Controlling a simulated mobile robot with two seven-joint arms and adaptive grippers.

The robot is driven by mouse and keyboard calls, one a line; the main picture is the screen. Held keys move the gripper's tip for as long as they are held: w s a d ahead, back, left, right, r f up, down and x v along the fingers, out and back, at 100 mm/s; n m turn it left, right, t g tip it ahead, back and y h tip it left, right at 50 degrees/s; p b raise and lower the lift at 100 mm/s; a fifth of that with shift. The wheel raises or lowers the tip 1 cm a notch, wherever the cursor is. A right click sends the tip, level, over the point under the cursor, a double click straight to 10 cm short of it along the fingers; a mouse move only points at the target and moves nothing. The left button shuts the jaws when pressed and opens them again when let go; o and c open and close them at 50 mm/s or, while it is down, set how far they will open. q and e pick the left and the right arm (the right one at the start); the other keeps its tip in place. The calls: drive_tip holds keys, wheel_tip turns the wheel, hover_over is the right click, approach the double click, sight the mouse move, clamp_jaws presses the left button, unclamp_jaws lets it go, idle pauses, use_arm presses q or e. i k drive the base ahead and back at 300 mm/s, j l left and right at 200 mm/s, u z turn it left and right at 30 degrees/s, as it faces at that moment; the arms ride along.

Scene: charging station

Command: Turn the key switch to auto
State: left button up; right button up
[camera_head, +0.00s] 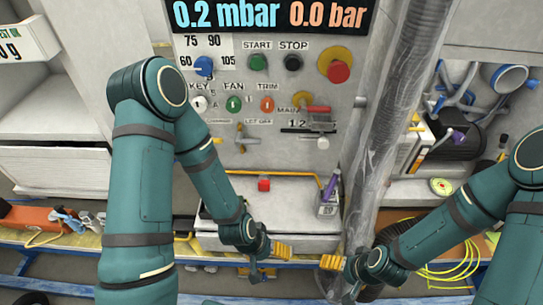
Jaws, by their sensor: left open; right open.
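The key switch (199,103) is a small pale knob under the KEY label on the grey control panel (225,160). My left forearm passes just below it and hides part of the panel there. I cannot make out which position the switch is in. My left gripper (269,262) is open and empty, well below and to the right of the switch, near the lower shelf. My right gripper (342,275) is open and empty, further right at about the same height. Both have yellow finger pads and are apart from the switch.
Beside the switch are a green FAN knob (234,104) and a red TRIM knob (267,104). A blue dial (204,66) sits above it. A red button on yellow (338,70) is further right. A clear vertical hose (382,130) stands right of the panel.

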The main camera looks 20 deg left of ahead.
sight(199, 104)
drive_tip(key=u, duration=1.05)
drive_tip(key=i, duration=0.35)
